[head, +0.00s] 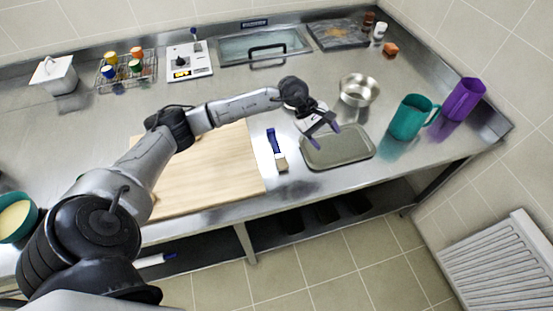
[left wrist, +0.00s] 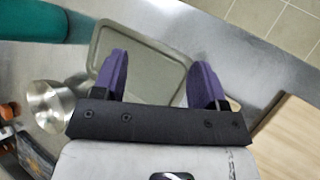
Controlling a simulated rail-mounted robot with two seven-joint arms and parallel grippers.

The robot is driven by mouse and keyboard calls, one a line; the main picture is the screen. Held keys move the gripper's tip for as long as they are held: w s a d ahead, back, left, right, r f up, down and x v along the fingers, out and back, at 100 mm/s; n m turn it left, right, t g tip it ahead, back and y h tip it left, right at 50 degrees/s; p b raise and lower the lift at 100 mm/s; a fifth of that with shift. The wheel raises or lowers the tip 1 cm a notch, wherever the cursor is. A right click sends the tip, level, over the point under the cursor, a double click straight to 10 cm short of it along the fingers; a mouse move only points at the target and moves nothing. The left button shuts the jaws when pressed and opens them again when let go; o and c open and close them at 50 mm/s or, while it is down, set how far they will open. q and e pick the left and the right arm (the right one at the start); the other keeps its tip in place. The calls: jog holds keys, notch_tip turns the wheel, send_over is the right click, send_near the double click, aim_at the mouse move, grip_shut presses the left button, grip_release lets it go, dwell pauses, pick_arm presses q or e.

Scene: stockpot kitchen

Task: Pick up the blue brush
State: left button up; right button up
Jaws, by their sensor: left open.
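The blue brush (head: 274,143) lies on the steel counter between the cutting board and the grey-green tray, its blue handle pointing to the back and its pale bristle end (head: 281,164) to the front. My left gripper (head: 324,135) is open and empty above the left part of the tray, to the right of the brush and apart from it. In the left wrist view its two purple fingers (left wrist: 159,75) are spread, with the tray beyond them. The brush cannot be made out in the left wrist view. My right gripper is not in view.
The wooden cutting board (head: 215,170) lies left of the brush. The tray (head: 350,150) lies right of it. A steel bowl (head: 358,90), a teal pitcher (head: 409,118) and a purple pitcher (head: 463,99) stand further right.

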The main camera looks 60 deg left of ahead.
pick_arm(q)
jog(key=s+a+f+m+g+y+b, duration=0.2)
jog(key=a+y+b, duration=0.15)
jog(key=a, duration=0.75)
jog(key=g+y+b, duration=0.2)
jog(key=y, duration=0.2)
send_over(271, 129)
notch_tip(271, 129, down, 5)
jog(key=shift+w+d+f, duration=0.1)
jog(key=shift+f, duration=1)
jog(key=shift+s+f+b, duration=0.15)
jog(key=shift+f+b, duration=0.05)
jog(key=shift+f, duration=1)
jog(key=shift+s+f+b, duration=0.1)
jog(key=shift+f+b, duration=0.05)
jog(key=shift+f, duration=1)
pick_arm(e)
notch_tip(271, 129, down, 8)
pick_arm(q)
jog(key=shift+c, duration=0.4)
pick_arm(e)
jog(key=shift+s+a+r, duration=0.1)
